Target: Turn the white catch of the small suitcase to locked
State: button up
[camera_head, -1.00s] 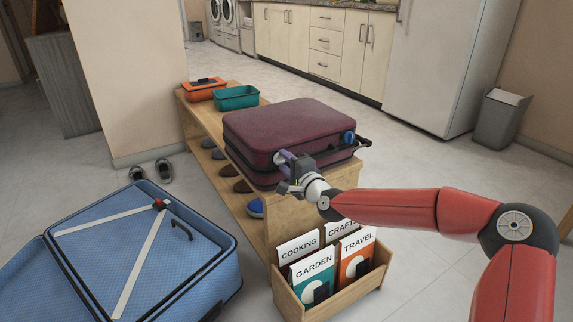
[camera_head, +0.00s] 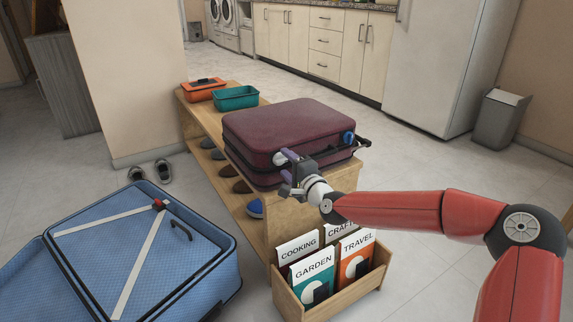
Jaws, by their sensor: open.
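The small maroon suitcase (camera_head: 285,125) lies shut and flat on the wooden bench, its handle side facing right. A blue catch (camera_head: 348,137) sits farther along the same side. My gripper (camera_head: 291,174) is open and empty just below and in front of the pale piece. I cannot tell whether they touch. The gripper hides part of this corner, and the catch's exact turn is too small to read.
A wooden book box (camera_head: 336,297) with several books stands below my arm at the bench (camera_head: 347,178) end. An open blue suitcase (camera_head: 215,262) lies at left. Orange (camera_head: 204,92) and teal (camera_head: 236,99) bins sit at the bench's far end.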

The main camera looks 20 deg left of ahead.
jog(key=v, duration=0.6)
jog(key=shift+s+d, duration=0.25)
jog(key=shift+d, duration=0.05)
jog(key=s+d+f+n+g+h+p, duration=0.3)
jog(key=s+f+n+h, duration=0.1)
jog(key=s+n, duration=0.1)
jog(key=s+d+r+n+g+h+p, duration=0.1)
jog(key=s+d+n+h, duration=0.3)
jog(key=d, duration=0.6)
jog(key=s+d+r+h+p, duration=0.2)
jog(key=s+d+r+h, duration=0.1)
jog(key=s+d+r, duration=0.3)
jog(key=s+d+r+h+p, duration=0.1)
jog(key=s+d+r+h, duration=0.25)
jog(key=d, duration=0.45)
jog(key=s+d+r+g+p, duration=0.1)
jog(key=s+d+r, duration=0.1)
jog(key=s, duration=0.5)
jog(key=s+d+r+g, duration=0.1)
jog(key=s+d+r, duration=0.1)
jog(key=s, duration=0.5)
jog(key=shift+d+r+m+y+p, duration=0.25)
jog(key=shift+d+m+y+p, duration=0.15)
jog(key=shift+d, duration=0.5)
